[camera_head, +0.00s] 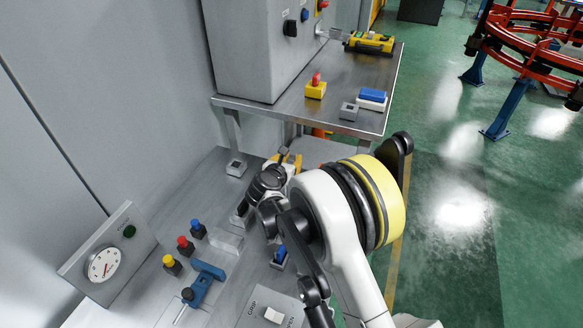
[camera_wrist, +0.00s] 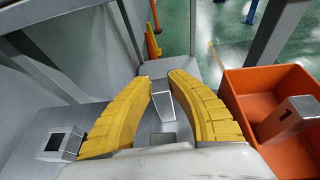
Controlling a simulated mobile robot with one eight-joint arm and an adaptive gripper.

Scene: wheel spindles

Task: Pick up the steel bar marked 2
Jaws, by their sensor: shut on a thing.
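My gripper (camera_wrist: 160,82) has its two yellow fingers closed on a steel bar (camera_wrist: 163,105) in the wrist view. The bar is a narrow grey piece between the pads, and no number shows on its visible faces. In the head view my gripper (camera_head: 287,160) is small and partly hidden by my arm, and the bar cannot be made out there. Another steel bar marked 1 (camera_wrist: 296,118) stands tilted in the orange bin (camera_wrist: 238,108), to the right of my gripper in the wrist view.
A grey block with a dark square opening (camera_wrist: 62,144) sits left of my fingers; a similar block (camera_head: 236,168) shows in the head view. A steel shelf (camera_head: 330,118) overhangs the far bench. A gauge box (camera_head: 110,252) and a blue tool (camera_head: 202,283) are at the left.

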